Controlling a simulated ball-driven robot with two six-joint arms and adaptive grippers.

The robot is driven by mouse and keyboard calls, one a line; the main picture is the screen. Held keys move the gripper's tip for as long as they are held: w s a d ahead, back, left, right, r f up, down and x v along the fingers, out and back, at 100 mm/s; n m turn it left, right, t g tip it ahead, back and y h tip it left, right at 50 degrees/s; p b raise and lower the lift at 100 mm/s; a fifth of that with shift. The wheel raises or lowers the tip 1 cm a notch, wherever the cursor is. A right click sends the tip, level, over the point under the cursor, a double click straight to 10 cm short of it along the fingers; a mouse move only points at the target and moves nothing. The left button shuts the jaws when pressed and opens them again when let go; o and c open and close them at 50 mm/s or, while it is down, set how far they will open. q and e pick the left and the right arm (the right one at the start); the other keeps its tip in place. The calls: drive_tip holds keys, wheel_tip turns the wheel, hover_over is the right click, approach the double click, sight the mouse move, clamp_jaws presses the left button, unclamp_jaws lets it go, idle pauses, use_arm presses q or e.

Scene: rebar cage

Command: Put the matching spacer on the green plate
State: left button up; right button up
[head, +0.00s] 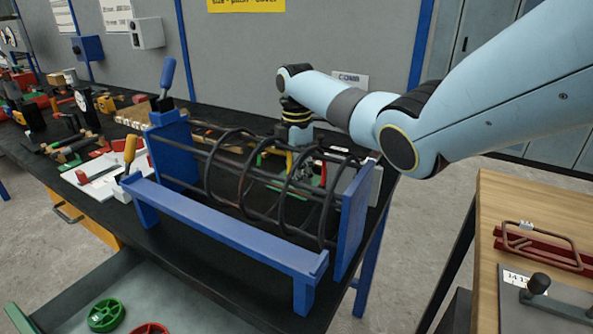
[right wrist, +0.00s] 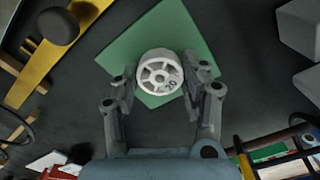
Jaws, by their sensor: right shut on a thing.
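A white round spacer (right wrist: 151,85) with spokes and a dark number too small to read surely shows in the right wrist view. My right gripper (right wrist: 160,82) is shut on it, one finger at each side. The green plate (right wrist: 181,33) lies behind the spacer on the dark bench; I cannot tell whether they touch. In the head view my right gripper (head: 302,160) reaches down behind the rebar cage (head: 246,208), partly hidden by its rings. My left gripper is not in view.
The cage hangs between blue end stands (head: 354,220) with a blue rail in front. A green spacer (head: 106,315) and a red spacer (head: 150,328) lie in the tray at the bottom. Tools clutter the bench at left. A yellow bar (right wrist: 45,62) lies beside the plate.

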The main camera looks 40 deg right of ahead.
drive_tip(key=o, duration=0.9)
drive_tip(key=shift+f, duration=0.1)
wheel_tip(320, 180, up, 12)
drive_tip(key=shift+r, duration=0.2)
